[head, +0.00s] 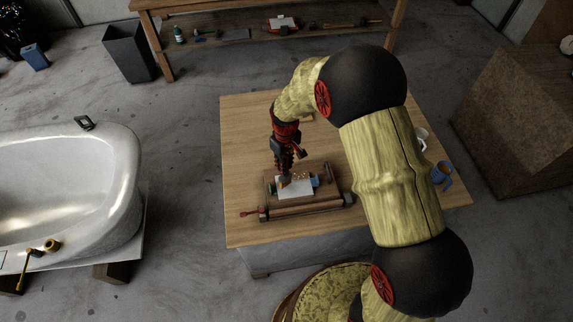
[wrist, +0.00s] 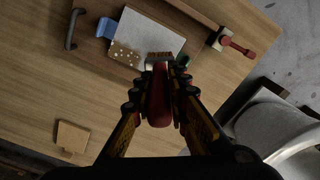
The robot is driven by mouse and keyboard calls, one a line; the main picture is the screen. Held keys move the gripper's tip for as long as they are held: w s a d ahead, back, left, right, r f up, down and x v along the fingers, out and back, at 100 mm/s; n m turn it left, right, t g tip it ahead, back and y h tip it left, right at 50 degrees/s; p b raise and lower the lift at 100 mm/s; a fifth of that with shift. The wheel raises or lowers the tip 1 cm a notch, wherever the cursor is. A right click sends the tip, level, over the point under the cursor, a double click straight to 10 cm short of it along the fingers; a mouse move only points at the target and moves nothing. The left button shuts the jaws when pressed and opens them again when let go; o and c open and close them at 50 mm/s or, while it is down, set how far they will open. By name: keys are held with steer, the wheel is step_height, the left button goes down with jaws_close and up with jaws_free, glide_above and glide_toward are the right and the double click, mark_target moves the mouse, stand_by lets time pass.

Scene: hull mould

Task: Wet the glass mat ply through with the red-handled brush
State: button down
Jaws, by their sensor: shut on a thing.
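The red-handled brush (wrist: 160,95) is held in my gripper (wrist: 158,110), which is shut on its handle. Its brown bristles (wrist: 159,57) are at the lower right edge of the white glass mat ply (wrist: 152,36); I cannot tell whether they touch it. The ply lies flat on a wooden board and also shows in the head view (head: 297,188). A tan patch with pale dots (wrist: 126,55) shows at the ply's lower left edge in the wrist view. In the head view my gripper (head: 284,176) is low over the board, partly hiding the brush.
A blue item (wrist: 106,28) and a green item (wrist: 184,61) are beside the ply. A red-handled bar (head: 300,207) runs along the board's front. The white hull mould (head: 122,165) is left of the table (head: 240,130).

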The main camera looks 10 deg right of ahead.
steer(key=shift+f+b, duration=0.4)
steer(key=shift+f, duration=0.35)
stand_by(0.4)
steer(key=shift+r+p, duration=0.5)
steer(key=shift+r, duration=0.3)
steer(key=s+d, duration=0.3)
steer(key=shift+s+d, duration=0.25)
steer(key=shift+s, duration=0.05)
steer(key=shift+f, duration=0.8)
stand_by(0.3)
